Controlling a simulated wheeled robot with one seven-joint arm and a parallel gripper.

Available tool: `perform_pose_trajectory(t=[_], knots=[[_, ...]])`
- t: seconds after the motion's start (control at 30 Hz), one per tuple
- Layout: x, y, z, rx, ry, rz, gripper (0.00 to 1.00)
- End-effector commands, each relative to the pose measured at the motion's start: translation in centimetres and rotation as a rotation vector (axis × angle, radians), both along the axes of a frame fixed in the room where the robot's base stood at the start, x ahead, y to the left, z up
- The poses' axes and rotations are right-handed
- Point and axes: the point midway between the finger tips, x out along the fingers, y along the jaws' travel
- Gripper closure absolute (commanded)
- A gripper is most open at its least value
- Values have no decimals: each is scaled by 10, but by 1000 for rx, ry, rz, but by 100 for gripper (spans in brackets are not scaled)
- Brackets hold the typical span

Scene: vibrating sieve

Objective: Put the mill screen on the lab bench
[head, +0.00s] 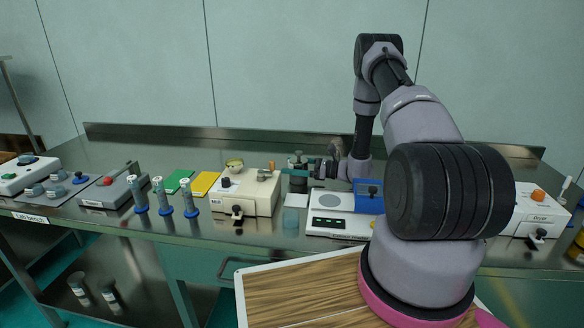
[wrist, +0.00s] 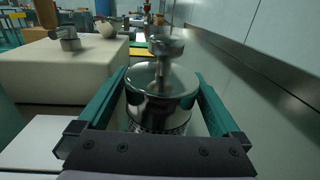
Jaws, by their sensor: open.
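A shiny metal cylinder with a knob on a stem (wrist: 162,98) stands upright between my gripper's fingers in the wrist view. Its lower part looks perforated, so it seems to be the mill screen. In the head view it shows as a small dark upright shape (head: 297,184), partly hidden by my gripper (head: 312,169). My gripper is open, with one teal finger on each side of the cylinder. What lies under the cylinder is hidden. The steel lab bench (head: 130,150) runs along the wall.
The cream mill (head: 250,195) stands just left of my gripper, and a white balance (head: 335,222) just right. The dryer (head: 540,212) is at the far right. Blue-based tubes (head: 164,196), green and yellow pads and control boxes fill the left. The bench's back strip looks clear.

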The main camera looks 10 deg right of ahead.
Motion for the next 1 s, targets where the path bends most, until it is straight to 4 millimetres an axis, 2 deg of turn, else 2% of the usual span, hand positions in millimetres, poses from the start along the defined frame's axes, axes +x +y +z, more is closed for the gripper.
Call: perform_pose_trajectory(t=[0.3, 0.53, 0.7, 0.83, 0.93, 1.0], knots=[[-29, -60, -1, 1, 3, -8, 0], [-47, -94, -1, 1, 2, -5, 0], [-52, -104, -1, 1, 2, -3, 0], [-53, -104, 2, -5, -2, 5, 0], [-53, -98, 17, -32, -19, 39, 0], [-55, -90, 35, -70, -39, 86, 0]])
